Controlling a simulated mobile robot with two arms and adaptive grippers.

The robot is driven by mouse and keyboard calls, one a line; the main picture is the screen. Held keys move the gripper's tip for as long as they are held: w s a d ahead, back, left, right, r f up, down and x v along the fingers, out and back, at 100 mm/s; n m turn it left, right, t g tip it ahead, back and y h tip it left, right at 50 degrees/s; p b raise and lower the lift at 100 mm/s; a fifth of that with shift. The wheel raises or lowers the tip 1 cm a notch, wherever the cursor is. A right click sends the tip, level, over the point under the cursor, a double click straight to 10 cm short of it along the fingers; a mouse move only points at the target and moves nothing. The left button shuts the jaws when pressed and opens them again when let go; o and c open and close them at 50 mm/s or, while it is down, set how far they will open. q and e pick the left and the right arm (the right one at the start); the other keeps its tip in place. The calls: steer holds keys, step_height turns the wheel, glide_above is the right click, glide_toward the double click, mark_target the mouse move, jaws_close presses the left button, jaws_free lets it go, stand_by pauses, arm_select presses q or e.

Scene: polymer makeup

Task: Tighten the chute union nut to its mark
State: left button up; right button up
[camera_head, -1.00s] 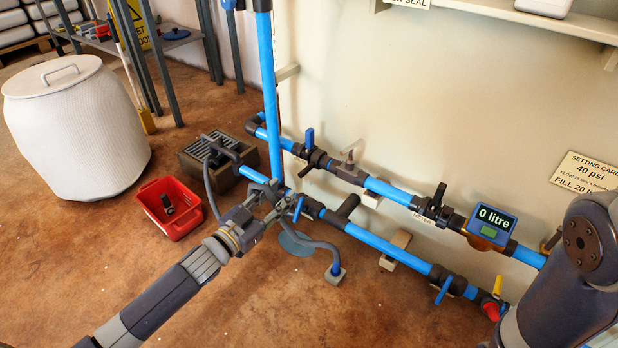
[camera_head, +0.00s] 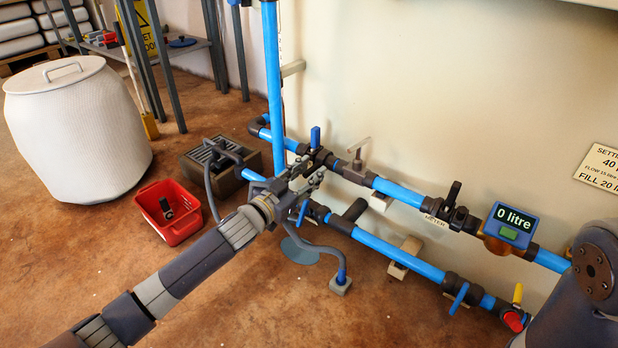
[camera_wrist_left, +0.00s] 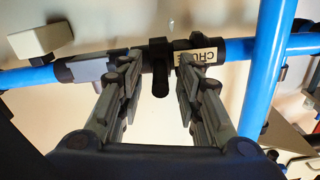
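My left gripper (camera_head: 312,172) is at the dark fittings on the upper blue pipe, just below a blue-handled valve (camera_head: 315,138). In the left wrist view its fingers (camera_wrist_left: 158,88) are apart, with a dark collar and stub (camera_wrist_left: 160,78) between and beyond them. Clear gaps show on both sides of the stub, so the gripper looks open and empty. A label starting "CHU" (camera_wrist_left: 203,57) is on the fitting beside the right finger. I cannot tell for sure which dark part is the union nut, and no mark can be made out. My right gripper is out of view.
A blue upright pipe (camera_head: 273,75) stands close left of my left gripper. A lower pipe (camera_head: 385,252) with a blue handle (camera_head: 459,297) runs beneath. A meter reading 0 litre (camera_head: 510,223) is at right. A red crate (camera_head: 178,233) and white drum (camera_head: 75,135) stand on the floor.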

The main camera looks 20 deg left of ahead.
arm_select(q)
steer(key=shift+w, duration=0.25)
steer(key=shift+c, duration=0.3)
steer(key=shift+d, duration=0.1)
jaws_close()
steer(key=shift+r, duration=0.1)
